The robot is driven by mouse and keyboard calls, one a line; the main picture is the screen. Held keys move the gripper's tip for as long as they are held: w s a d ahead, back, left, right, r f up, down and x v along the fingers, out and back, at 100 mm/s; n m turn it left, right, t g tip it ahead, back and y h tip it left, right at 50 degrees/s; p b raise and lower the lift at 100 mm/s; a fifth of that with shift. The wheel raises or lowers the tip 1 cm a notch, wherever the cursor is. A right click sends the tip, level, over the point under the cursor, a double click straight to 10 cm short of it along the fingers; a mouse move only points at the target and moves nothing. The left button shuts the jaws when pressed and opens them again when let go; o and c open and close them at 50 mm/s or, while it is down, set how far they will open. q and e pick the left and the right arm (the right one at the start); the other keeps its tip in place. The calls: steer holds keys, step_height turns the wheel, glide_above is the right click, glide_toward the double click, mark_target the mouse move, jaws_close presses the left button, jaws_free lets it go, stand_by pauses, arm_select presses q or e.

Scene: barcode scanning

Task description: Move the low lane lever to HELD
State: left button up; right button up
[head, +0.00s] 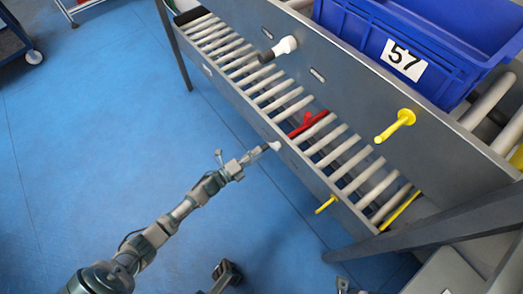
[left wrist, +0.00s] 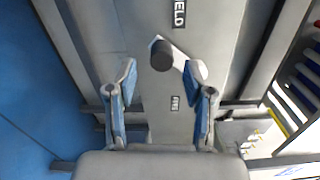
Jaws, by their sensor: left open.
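The low lane lever (head: 275,145) is on the lower rail of the conveyor in the head view, with a white hub and a dark knob. In the left wrist view the lever's dark knob (left wrist: 162,54) and white arm (left wrist: 186,59) lie ahead of my fingers, the knob to the left of the hub. A HELD label (left wrist: 178,14) is above it and a smaller label (left wrist: 174,102), hard to read, is below. My left gripper (head: 258,153) is at the lever in the head view; its fingers (left wrist: 166,80) are open, with nothing gripped.
A similar lever (head: 280,47) is on the upper rail. Yellow pegs (head: 397,125) (head: 327,204) stick out farther right. A red piece (head: 308,124) lies on the lower rollers. A blue crate numbered 57 (head: 425,45) stands above.

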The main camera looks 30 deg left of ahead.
arm_select(q)
steer(key=v, duration=0.9)
steer(key=shift+d, duration=0.1)
steer(key=shift+w, duration=0.1)
